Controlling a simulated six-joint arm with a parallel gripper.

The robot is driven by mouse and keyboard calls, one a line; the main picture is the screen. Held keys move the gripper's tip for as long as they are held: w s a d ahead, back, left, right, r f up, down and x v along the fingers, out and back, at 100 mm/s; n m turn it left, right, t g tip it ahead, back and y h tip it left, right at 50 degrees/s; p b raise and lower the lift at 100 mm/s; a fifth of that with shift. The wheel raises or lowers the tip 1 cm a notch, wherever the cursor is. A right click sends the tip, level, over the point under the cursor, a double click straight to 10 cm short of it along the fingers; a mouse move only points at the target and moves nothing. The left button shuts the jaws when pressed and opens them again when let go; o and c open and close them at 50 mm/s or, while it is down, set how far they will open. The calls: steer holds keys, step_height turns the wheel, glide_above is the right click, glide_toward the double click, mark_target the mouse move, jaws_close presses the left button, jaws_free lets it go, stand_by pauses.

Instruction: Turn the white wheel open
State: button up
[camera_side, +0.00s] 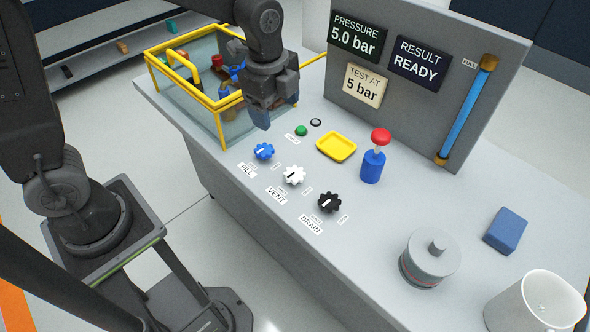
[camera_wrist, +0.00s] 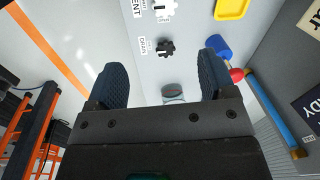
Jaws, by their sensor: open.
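The white wheel (camera_side: 294,175), a small lobed knob labelled VENT, sits on the grey bench top between the blue FILL wheel (camera_side: 263,151) and the black DRAIN wheel (camera_side: 329,202). In the wrist view the white wheel (camera_wrist: 166,11) is at the top edge, partly cut off. A dark mark runs across its face. My gripper (camera_side: 262,118) is above the bench, behind and to the left of the white wheel in the side view, apart from it. In the wrist view its two dark blue fingers (camera_wrist: 163,85) are spread wide with nothing between them.
A yellow-railed glass tank (camera_side: 221,128) stands beside my gripper. A yellow tray (camera_side: 336,146), a green button (camera_side: 301,130) and a blue post with a red knob (camera_side: 372,166) are near the wheels. A panel reads 5.0 bar and READY. A grey cylinder (camera_side: 430,256), blue block (camera_side: 507,231) and white cup (camera_side: 533,303) stand right.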

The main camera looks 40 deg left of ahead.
mark_target(295, 172)
steer(key=w+f+m, duration=0.1)
steer(key=f, duration=0.5)
steer(key=w+d+f+m, duration=0.1)
steer(key=f+m, duration=0.1)
steer(key=f, duration=0.5)
steer(key=w+d+f+m+g, duration=0.1)
steer(key=f, duration=0.5)
steer(key=shift+f+m, duration=0.3)
steer(key=shift+f, duration=0.05)
steer(key=c, duration=0.9)
